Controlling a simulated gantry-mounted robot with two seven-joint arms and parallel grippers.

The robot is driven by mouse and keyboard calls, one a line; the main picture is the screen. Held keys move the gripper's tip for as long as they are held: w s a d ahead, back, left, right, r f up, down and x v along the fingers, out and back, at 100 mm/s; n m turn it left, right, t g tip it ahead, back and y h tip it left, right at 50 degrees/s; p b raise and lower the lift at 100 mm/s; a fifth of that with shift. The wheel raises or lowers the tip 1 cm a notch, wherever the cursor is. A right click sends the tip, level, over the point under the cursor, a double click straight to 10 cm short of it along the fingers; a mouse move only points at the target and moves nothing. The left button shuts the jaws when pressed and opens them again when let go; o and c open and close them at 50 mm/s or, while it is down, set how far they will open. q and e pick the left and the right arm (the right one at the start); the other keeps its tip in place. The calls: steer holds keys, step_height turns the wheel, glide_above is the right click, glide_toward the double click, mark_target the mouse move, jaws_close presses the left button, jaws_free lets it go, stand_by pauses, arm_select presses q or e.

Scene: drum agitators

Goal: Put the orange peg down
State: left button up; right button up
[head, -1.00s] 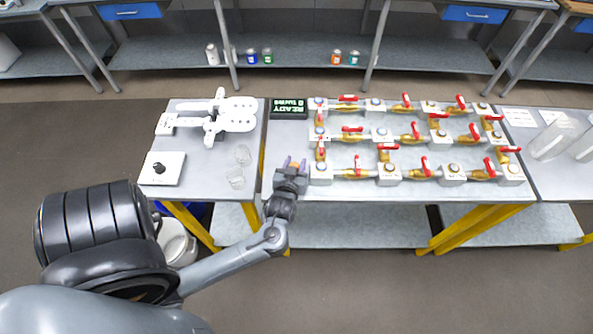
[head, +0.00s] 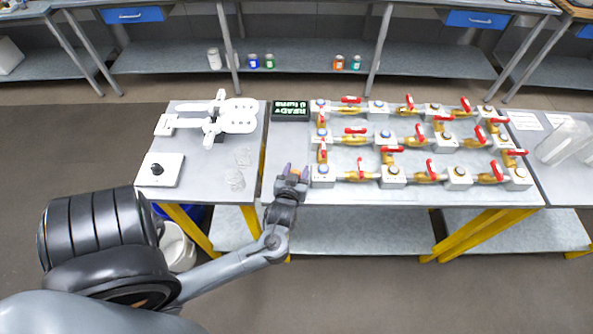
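My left gripper (head: 296,169) is over the front part of the middle table, left of the front row of valves. Its two fingers stand apart and point away from me. A small orange patch (head: 297,174), probably the orange peg, shows between the fingers. It is too small to tell whether the fingers press on it or whether it touches the table. My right gripper is not in the head view.
A valve board with red handles (head: 408,140) fills the middle table (head: 400,198) on the right. A small display (head: 290,110) stands at the back.

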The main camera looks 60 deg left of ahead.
arm_select(q)
steer(key=shift+r, duration=0.25)
steer(key=p+v, duration=0.1)
steer(key=v, duration=1)
steer(key=d+f+m+g+h, duration=0.1)
steer(key=d+m+g+h, duration=0.1)
steer(key=d+m+h, duration=0.7)
steer(key=w+d+h, duration=0.1)
steer(key=d+h, duration=0.1)
steer(key=d, duration=0.3)
steer(key=shift+d, duration=0.3)
steer(key=shift+o, duration=1.1)
steer(key=s+m+g, duration=0.1)
steer(key=s+g, duration=0.1)
steer(key=s, duration=0.1)
steer(key=s+d+m+g, duration=0.1)
steer(key=shift+s+m+h, duration=0.3)
steer(key=shift+o, duration=0.3)
steer(key=shift+s+g, duration=0.4)
steer(key=shift+s, duration=0.05)
